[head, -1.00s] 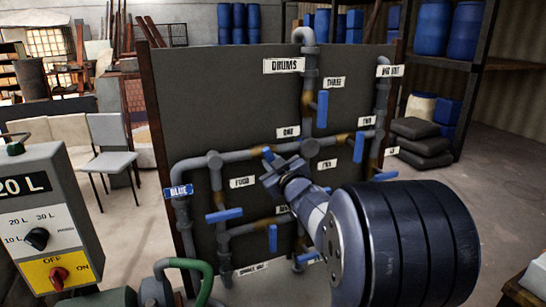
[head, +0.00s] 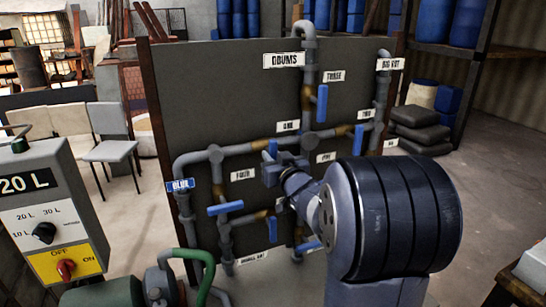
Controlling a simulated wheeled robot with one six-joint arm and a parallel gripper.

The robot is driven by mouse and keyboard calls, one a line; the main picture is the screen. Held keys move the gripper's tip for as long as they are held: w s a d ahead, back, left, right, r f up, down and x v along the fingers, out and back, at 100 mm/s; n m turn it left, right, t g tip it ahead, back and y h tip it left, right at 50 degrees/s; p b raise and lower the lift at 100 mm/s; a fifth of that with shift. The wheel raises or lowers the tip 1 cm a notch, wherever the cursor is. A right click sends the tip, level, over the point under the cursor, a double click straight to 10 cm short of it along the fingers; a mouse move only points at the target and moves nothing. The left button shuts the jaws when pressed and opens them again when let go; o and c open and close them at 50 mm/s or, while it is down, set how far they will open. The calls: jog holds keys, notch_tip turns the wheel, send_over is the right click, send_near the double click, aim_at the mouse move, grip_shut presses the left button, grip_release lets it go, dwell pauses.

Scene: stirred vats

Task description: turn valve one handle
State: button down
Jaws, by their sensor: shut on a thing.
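The valve one handle (head: 272,147) is a small blue lever on the grey pipe just below the label ONE (head: 288,126). Its upper end shows above my gripper and stands nearly upright. My gripper (head: 271,168) is shut on this handle at the pipe panel. The jaws and wrist hide the handle's lower part. My arm reaches in from the lower right and covers the panel's lower right.
Other blue handles are close by: valve three (head: 322,103) above right, valve two (head: 359,137) at right, valve four (head: 226,208) below left. The control box (head: 45,215) stands at the left, with a green hose (head: 205,265) near the front.

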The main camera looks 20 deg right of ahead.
jog(key=c, duration=1.3)
grip_release()
jog(key=s+b, duration=0.1)
jog(key=s, duration=1)
jog(key=shift+b, duration=0.35)
jog(key=shift+w, duration=0.2)
jog(key=w+p, duration=0.1)
jog(key=w, duration=0.9)
jog(key=shift+w+p, duration=0.3)
jog(key=shift+p, duration=0.05)
